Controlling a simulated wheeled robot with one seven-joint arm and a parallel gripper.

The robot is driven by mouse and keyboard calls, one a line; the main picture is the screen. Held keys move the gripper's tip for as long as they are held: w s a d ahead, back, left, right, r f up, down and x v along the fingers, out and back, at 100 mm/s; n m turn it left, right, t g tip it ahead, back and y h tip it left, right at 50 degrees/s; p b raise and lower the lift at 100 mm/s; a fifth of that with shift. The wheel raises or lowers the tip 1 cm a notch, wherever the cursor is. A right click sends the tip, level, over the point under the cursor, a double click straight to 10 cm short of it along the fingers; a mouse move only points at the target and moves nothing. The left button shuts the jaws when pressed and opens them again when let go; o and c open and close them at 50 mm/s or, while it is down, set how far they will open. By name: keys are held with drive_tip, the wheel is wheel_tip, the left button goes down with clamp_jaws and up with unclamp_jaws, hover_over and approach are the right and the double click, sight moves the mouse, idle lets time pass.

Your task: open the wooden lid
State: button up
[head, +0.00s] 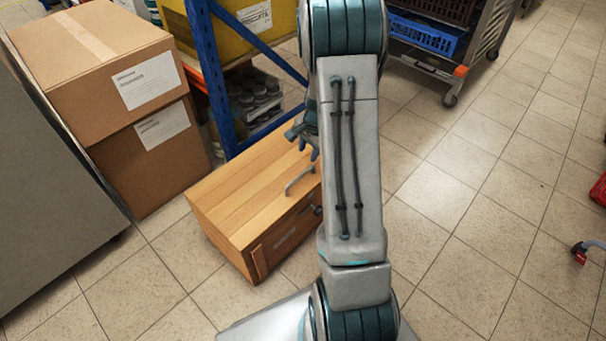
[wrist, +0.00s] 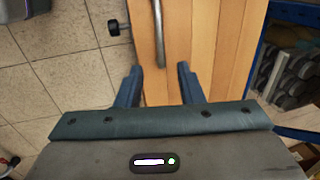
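The wooden chest stands on the tiled floor in the head view, with its plank lid (head: 245,185) lying flat and closed on top. A grey metal bar handle (head: 300,181) is on the lid near its front edge; it also shows in the wrist view (wrist: 159,35). My gripper (wrist: 158,72) is open over the lid, its two blue fingers apart and nothing between them. The near end of the handle lies just ahead of the gap between the fingertips. In the head view my arm hides the chest's right end and part of the gripper.
A dark knob (wrist: 119,28) sticks out from the chest's front. A blue shelf post (head: 213,80) stands close behind the chest, with jars (head: 255,95) on the rack. Stacked cardboard boxes (head: 125,95) stand at left.

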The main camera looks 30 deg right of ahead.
sight(302, 174)
drive_tip(key=f+b, duration=0.1)
drive_tip(key=f, duration=0.2)
drive_tip(key=w+f+b, duration=0.1)
drive_tip(key=f, duration=0.3)
drive_tip(key=w+f+b, duration=0.1)
drive_tip(key=f+b, duration=0.1)
drive_tip(key=f, duration=0.2)
drive_tip(key=shift+a+f, duration=0.15)
drive_tip(key=shift+a, duration=0.25)
clamp_jaws()
